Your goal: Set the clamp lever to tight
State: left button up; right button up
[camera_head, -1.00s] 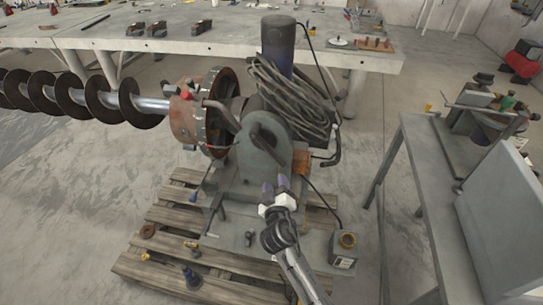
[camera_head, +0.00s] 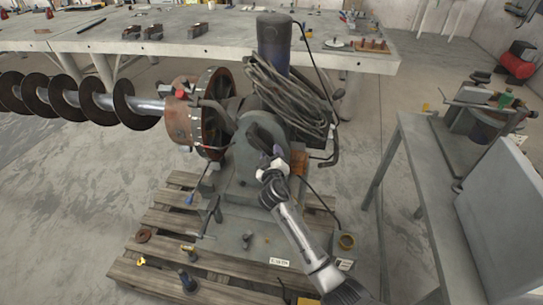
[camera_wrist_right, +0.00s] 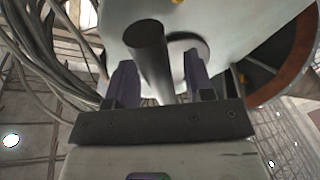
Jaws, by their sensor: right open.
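The grey positioner body (camera_head: 233,160) stands on a wooden pallet, with a round chuck (camera_head: 213,110) holding the auger at its left. A dark lever arm (camera_head: 259,137), which looks like the clamp lever, is on its near face. My right gripper (camera_head: 269,157) is right at this lever, partly covering it. In the right wrist view, a dark cylindrical handle (camera_wrist_right: 150,50) stands between the two open fingers of my right gripper (camera_wrist_right: 158,64); a gap shows on the left, and contact on the right cannot be told. My left gripper is out of view.
Coiled cable (camera_head: 285,97) hangs on the motor (camera_head: 273,45) just above the gripper. A thin blue-tipped rod (camera_head: 190,197) and small items lie or stand on the pallet (camera_head: 160,222). A grey bench (camera_head: 430,190) is at right, a long table (camera_head: 215,35) behind.

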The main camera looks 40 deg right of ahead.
grip_shut()
dwell(0.5)
